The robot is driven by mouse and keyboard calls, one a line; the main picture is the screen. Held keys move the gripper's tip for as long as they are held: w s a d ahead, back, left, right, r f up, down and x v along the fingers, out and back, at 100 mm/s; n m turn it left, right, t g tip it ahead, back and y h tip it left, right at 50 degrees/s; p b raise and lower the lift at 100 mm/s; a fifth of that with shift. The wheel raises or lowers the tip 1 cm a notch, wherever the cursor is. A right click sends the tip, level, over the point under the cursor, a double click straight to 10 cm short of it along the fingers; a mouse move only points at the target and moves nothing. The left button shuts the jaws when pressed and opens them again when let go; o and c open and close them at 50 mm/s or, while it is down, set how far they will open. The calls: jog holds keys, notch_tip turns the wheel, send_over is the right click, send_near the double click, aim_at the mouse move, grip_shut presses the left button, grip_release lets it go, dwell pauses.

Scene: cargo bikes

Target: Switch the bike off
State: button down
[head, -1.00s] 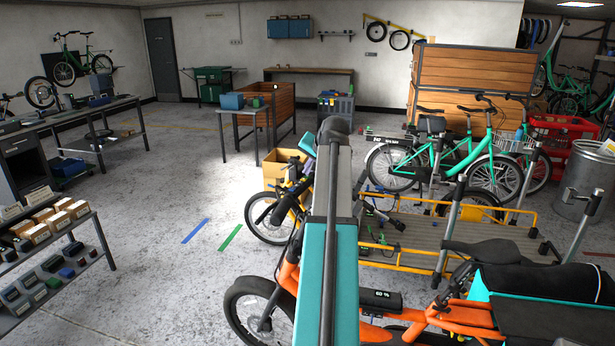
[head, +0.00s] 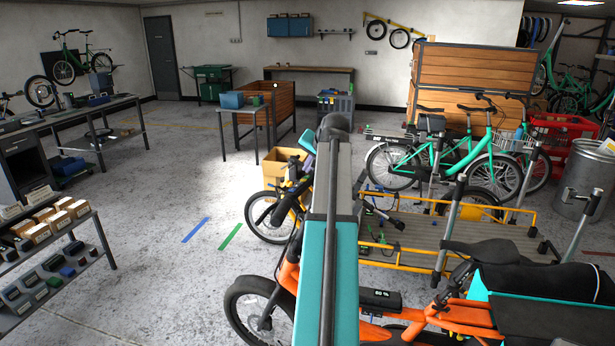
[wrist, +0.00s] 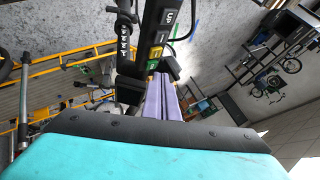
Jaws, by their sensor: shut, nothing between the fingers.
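An orange cargo bike (head: 450,317) stands at the front right of the head view. A black box (head: 380,299) on its frame carries small white marks that I cannot read surely. My gripper (wrist: 160,80) shows in the wrist view as two pale purple fingers, shut together and empty. A black panel (wrist: 162,38) with coloured, lettered labels lies just beyond the fingertips. A black bar (wrist: 125,40) with white letters is left of it. I cannot tell whether the fingertips touch the panel. In the head view my own arm hides much of this area.
A yellow-framed cargo bed (head: 410,238) lies behind the orange bike. Teal bikes (head: 450,150) and a metal drum (head: 580,188) stand at the right. A shelf rack (head: 60,260) stands at the front left. The floor between rack and bikes is open.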

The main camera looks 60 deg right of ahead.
aim_at(309, 177)
jog(key=shift+r, duration=0.15)
notch_tip(309, 177, up, 6)
jog(key=p, duration=0.3)
jog(key=shift+d+p, duration=0.15)
jog(key=shift+p, duration=0.2)
dwell(0.5)
